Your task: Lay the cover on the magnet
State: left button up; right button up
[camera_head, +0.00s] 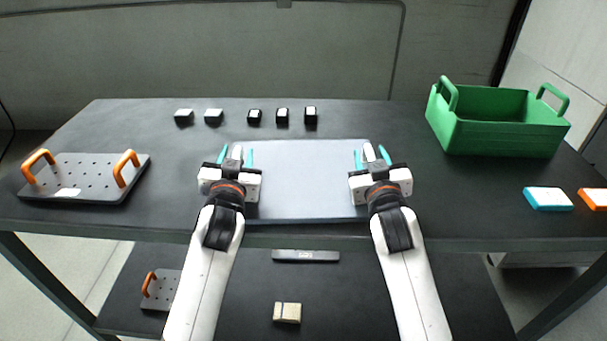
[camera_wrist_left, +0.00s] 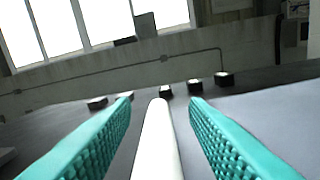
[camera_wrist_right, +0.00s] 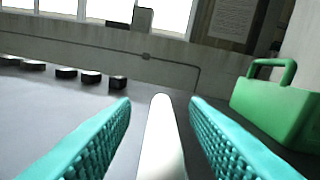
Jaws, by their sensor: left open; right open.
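A dark perforated plate (camera_head: 95,170) with two upright orange handles (camera_head: 126,168) lies at the left end of the table; it looks like a cover. A flat pale grey slab (camera_head: 305,180) lies in the middle of the table; I cannot tell for sure that it is the magnet. My left gripper (camera_head: 236,155) is open and empty above the slab's left edge. My right gripper (camera_head: 371,156) is open and empty at the slab's right edge. The teal fingers of both grippers stand apart in the wrist views, with nothing held between them.
Several small black and white blocks (camera_head: 254,116) stand in a row behind the slab. A green handled box (camera_head: 505,137) stands at the back right. A teal-edged block (camera_head: 547,198) and an orange-edged one (camera_head: 594,198) lie front right. A lower shelf holds another handled plate (camera_head: 162,290).

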pick_arm(q)
grip_shut()
pick_arm(e)
grip_shut()
dwell(1.0)
pick_arm(q)
jog(key=shift+r, duration=0.25)
pick_arm(e)
jog(key=shift+r, duration=0.3)
